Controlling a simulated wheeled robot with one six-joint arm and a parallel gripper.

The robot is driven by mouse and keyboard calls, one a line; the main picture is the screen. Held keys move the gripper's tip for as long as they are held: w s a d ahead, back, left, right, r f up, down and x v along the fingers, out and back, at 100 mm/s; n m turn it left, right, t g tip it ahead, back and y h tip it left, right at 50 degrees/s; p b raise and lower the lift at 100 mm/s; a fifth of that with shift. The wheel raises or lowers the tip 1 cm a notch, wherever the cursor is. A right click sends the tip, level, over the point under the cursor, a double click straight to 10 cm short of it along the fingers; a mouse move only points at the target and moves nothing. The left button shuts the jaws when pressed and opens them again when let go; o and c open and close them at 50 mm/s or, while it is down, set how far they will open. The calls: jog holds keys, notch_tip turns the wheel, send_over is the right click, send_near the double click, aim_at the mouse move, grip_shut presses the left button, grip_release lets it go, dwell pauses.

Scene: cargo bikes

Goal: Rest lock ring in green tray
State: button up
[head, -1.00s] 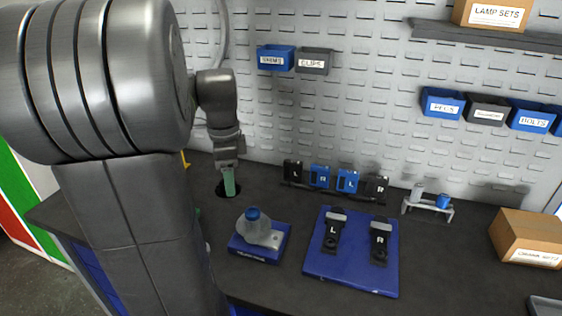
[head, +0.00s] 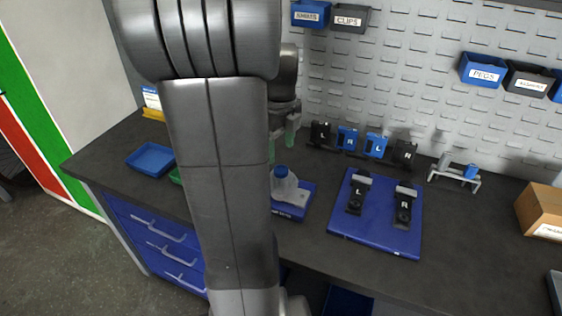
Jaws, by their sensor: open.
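My gripper (head: 283,142) hangs above the bench just right of my arm's large link, with its green fingers spread apart and nothing visible between them. It is behind and above a grey bottle-like part with a blue cap (head: 283,184). The green tray (head: 175,176) shows only as a small green sliver at the left edge of my arm; the rest is hidden behind the arm. I cannot make out the lock ring in this view; my arm covers part of the bench.
A blue tray (head: 150,159) lies left of my arm. The capped part stands on a blue base (head: 292,204). A blue board (head: 376,215) with L and R parts lies to the right. A small grey stand (head: 455,176) and a cardboard box (head: 541,211) are farther right.

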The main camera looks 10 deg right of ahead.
aim_at(281, 172)
notch_tip(281, 172, down, 6)
jog(key=shift+f, duration=0.15)
dwell(0.3)
grip_shut()
dwell(0.4)
jog(key=shift+r+p, duration=1.75)
jog(key=shift+r, duration=0.3)
